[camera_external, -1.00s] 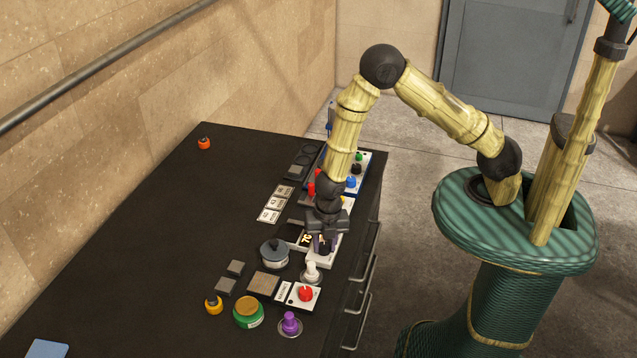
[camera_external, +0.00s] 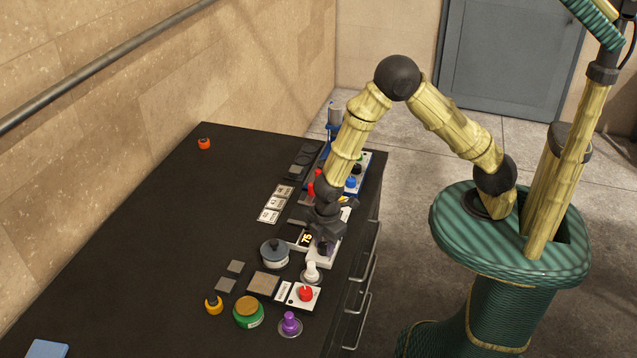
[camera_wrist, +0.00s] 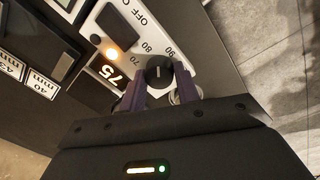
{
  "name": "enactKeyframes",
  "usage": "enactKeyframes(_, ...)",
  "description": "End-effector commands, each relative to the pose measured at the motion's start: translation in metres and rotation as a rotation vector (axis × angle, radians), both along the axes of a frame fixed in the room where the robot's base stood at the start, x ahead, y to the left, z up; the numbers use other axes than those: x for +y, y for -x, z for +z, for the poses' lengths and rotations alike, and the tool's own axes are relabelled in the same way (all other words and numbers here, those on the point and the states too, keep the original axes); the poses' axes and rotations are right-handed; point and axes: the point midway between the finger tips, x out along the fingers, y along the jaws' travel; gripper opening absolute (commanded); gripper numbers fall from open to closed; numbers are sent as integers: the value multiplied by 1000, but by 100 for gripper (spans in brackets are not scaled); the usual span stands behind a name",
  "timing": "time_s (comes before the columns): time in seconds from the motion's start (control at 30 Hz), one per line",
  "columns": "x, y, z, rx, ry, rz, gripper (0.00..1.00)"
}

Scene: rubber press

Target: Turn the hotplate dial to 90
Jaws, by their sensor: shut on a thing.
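The hotplate dial (camera_wrist: 158,72) is a round black knob on a white control panel (camera_wrist: 120,28) in the wrist view. My gripper (camera_wrist: 160,88) is shut on the dial, one purple finger on each side. A display (camera_wrist: 108,75) beside the panel's lit orange lamp (camera_wrist: 112,53) reads 75. In the external view my gripper (camera_external: 325,246) is over the white panel (camera_external: 320,256), and the wrist mostly hides the dial. The display there (camera_external: 306,239) also shows 75.
A grey-lidded pot (camera_external: 274,253), a white knob-like piece (camera_external: 312,271), a red knob on a white box (camera_external: 305,293), a green-and-yellow jar (camera_external: 248,312) and a purple knob (camera_external: 290,322) stand nearby in front. Label cards (camera_external: 270,215) lie to the left. The table's left side (camera_external: 150,220) is mostly clear.

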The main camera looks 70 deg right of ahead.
Motion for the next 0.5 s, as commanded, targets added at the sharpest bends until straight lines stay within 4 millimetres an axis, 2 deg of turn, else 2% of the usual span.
enactKeyframes(0.5,1,-2,0,-3,-2,-444,9)
